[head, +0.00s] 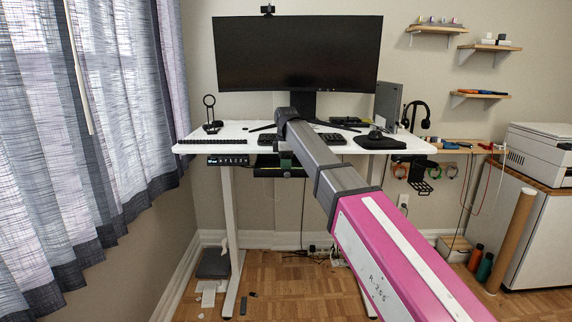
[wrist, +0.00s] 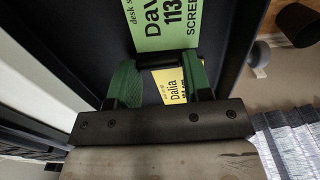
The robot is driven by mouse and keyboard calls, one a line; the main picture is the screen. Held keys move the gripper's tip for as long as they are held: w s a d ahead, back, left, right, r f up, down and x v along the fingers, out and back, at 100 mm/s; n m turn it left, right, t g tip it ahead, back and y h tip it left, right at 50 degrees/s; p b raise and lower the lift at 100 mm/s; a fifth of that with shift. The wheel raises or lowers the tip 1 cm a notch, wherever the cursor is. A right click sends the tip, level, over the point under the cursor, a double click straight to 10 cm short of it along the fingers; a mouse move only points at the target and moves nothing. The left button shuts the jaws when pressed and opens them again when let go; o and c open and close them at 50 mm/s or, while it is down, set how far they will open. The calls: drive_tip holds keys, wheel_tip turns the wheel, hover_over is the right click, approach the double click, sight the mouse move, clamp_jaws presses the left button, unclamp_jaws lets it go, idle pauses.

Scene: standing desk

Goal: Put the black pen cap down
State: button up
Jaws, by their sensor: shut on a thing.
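My gripper (head: 286,160) is at the front edge of the white desk (head: 235,132), in front of the dark unit below the desktop. In the wrist view its two green fingers (wrist: 160,82) stand apart, with a narrow dark piece between their tips. This looks like the black pen cap (wrist: 166,61), though its shape is hard to make out. The fingers are shut on it. In the head view the cap is too small to tell.
A control panel (head: 228,160) hangs under the front edge. The left front of the desktop has bare white room.

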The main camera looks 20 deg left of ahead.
drive_tip(key=shift+f, duration=0.1)
drive_tip(key=o, duration=0.9)
wheel_tip(320, 180, up, 12)
drive_tip(key=shift+r, duration=0.2)
